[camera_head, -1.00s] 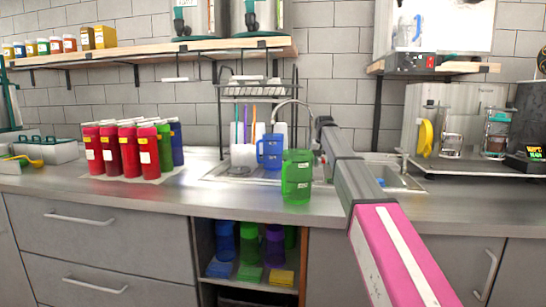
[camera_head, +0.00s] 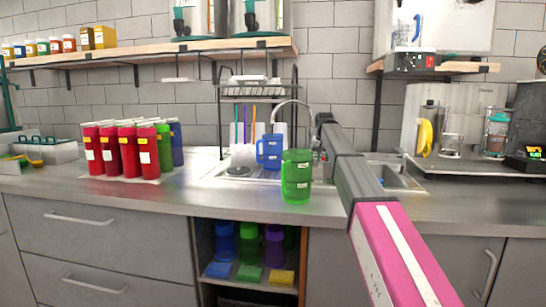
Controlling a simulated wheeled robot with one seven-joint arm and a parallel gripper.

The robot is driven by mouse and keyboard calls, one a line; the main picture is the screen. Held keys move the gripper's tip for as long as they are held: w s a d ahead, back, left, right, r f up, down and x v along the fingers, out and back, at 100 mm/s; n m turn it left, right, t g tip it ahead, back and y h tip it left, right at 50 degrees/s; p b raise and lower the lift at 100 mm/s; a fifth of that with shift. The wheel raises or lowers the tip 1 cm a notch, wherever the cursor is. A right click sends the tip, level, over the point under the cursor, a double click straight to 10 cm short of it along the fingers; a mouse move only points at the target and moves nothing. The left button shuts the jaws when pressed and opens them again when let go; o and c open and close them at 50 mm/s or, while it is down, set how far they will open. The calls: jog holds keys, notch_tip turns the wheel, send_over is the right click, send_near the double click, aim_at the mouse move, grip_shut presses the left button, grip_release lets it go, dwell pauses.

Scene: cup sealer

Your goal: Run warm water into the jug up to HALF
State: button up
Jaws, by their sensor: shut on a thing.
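A blue jug (camera_head: 270,152) stands upright at the sink, below the end of the curved tap spout (camera_head: 291,103). Its inside and any water level cannot be made out. A green jug (camera_head: 296,176) with pale markings stands upright on the counter in front of the sink, to the right of the blue one. My gripper (camera_head: 321,155) points down beside the tap's base, right of the blue jug and behind the green jug. It is shut on what seems to be the tap handle, which is mostly hidden by my arm and the green jug.
A sink basin (camera_head: 396,180) lies right of my arm. Several red, green and blue bottles (camera_head: 128,150) stand on the left counter. A wire rack (camera_head: 257,90) rises behind the tap. The counter front left of the green jug (camera_head: 215,200) is clear.

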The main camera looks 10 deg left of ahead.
jog(key=shift+o, duration=0.2)
jog(key=shift+w+a+r, duration=0.15)
jog(key=shift+r, duration=0.35)
jog(key=shift+w+a+r, duration=0.1)
jog(key=shift+a+r, duration=0.05)
jog(key=shift+r, duration=0.35)
dwell(6.8)
